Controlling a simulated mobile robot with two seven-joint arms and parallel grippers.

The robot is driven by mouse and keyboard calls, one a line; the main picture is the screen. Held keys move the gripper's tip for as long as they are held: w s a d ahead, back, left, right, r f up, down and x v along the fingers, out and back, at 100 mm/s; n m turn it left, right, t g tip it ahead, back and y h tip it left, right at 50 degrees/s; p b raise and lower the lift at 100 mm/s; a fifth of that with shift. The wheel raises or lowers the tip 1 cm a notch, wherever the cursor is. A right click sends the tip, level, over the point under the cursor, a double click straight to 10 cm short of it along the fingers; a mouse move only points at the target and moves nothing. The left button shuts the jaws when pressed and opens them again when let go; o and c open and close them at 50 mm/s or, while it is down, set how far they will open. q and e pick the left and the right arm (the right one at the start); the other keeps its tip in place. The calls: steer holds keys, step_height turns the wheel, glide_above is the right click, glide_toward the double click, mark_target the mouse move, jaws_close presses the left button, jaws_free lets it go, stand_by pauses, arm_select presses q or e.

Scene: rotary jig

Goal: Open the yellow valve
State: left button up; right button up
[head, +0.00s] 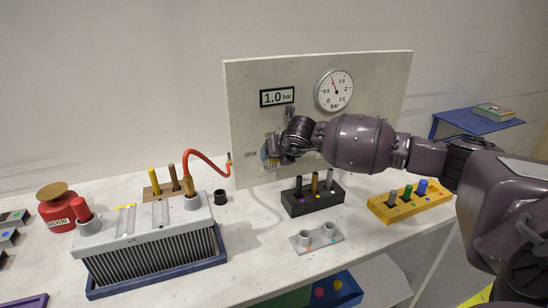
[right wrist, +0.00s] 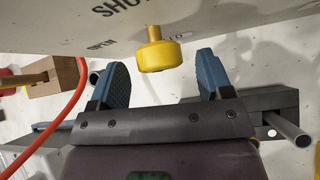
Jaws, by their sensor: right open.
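The yellow valve (right wrist: 158,50) shows in the right wrist view as a round knob standing out from the panel, near printed words including OPEN. In the head view my right gripper and wrist hide it. My right gripper (right wrist: 160,76) is open, with one blue finger on each side of the knob and a gap on both sides. The knob sits around the level of the fingertips. In the head view the right gripper (head: 268,151) is at the lower left part of the upright panel (head: 315,75). My left gripper is out of view.
The panel carries a 1.0 bar display (head: 277,97) and a dial gauge (head: 334,90). A red hose (head: 200,154) links the panel to a finned grey block (head: 150,245). A black peg block (head: 312,200) and a yellow peg block (head: 410,203) stand below my right arm.

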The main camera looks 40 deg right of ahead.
steer(key=shift+x, duration=0.85)
steer(key=shift+w+f, duration=0.1)
steer(key=shift+w, duration=0.1)
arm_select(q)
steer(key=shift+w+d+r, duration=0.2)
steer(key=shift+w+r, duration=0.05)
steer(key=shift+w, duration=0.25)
arm_select(e)
steer(key=shift+c, duration=0.3)
steer(key=c, duration=0.7)
steer(key=shift+c, duration=0.8)
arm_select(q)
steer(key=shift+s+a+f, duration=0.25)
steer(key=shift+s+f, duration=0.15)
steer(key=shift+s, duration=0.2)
